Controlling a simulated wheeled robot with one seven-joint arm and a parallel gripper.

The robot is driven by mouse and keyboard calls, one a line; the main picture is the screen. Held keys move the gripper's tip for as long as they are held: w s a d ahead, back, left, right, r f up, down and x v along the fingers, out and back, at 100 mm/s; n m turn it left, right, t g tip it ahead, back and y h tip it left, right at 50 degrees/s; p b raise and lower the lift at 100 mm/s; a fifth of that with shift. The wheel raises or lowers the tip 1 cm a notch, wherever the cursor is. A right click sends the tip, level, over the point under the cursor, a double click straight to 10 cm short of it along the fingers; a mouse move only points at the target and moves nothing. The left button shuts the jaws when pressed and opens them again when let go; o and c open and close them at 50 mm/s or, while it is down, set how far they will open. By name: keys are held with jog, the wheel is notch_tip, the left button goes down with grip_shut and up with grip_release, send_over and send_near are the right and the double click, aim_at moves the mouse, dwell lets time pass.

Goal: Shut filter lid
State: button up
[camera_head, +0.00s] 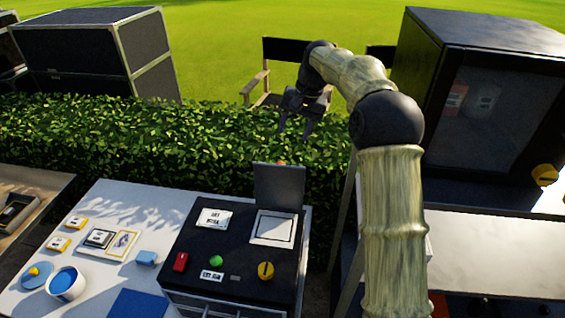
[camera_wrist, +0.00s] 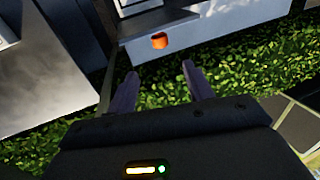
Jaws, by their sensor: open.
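The filter lid (camera_head: 279,187) is a dark grey panel standing upright, open, at the back of a black console (camera_head: 230,240). A pale framed square (camera_head: 273,228) lies on the console in front of it. A bit of orange shows at the lid's top edge. My gripper (camera_head: 295,128) is open and empty over the hedge, above and behind the lid. In the wrist view my gripper (camera_wrist: 160,70) points toward the knob, apart from it.
A leafy hedge (camera_head: 120,140) runs behind the cart. A large black monitor (camera_head: 490,110) stands right of my arm.

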aim_at(282, 163)
jog(key=p+x, duration=0.3)
jog(key=x, duration=1)
jog(key=shift+f, duration=0.3)
jog(key=c, duration=1)
jog(key=shift+a+b, duration=0.15)
jog(key=shift+b, duration=0.35)
